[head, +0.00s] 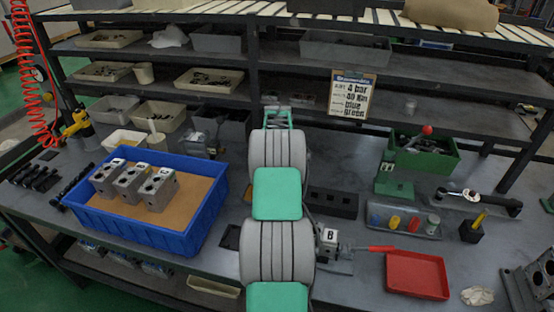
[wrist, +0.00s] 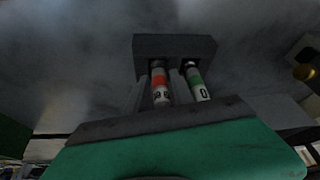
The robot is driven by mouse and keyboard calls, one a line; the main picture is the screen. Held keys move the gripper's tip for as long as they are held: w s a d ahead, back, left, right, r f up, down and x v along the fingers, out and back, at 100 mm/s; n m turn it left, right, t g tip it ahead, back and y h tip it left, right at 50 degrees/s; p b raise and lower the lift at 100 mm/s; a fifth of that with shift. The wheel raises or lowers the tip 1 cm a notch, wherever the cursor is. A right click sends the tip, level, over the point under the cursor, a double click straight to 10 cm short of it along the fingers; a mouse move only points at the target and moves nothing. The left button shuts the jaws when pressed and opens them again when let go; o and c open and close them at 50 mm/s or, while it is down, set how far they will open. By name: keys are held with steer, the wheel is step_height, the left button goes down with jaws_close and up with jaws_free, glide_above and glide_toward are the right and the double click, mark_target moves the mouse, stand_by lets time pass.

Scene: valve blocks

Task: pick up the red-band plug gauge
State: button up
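The red-band plug gauge (wrist: 160,82) shows in the wrist view, a light cylinder with a red-orange band and dark marks on its white part. A green-band plug gauge (wrist: 195,80) is just to its right. The far ends of both meet a dark block (wrist: 175,46). My gripper (wrist: 158,104) is close to the red-band gauge, its dark palm and green body filling the bottom of the wrist view. Grey finger-like shapes show beside the gauge, but I cannot tell whether they touch it. In the head view my arm hides the gripper and both gauges.
A blue tray (head: 205,222) with several valve blocks (head: 131,183) stands at left. At right are a black slotted block (head: 333,202), a grey tray with coloured pieces (head: 432,234), a red tray (head: 417,292) and a green crate (head: 446,160). Shelves with bins rise behind.

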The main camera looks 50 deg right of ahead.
steer(key=shift+c, duration=0.6)
jaws_close()
steer(key=shift+r, duration=0.15)
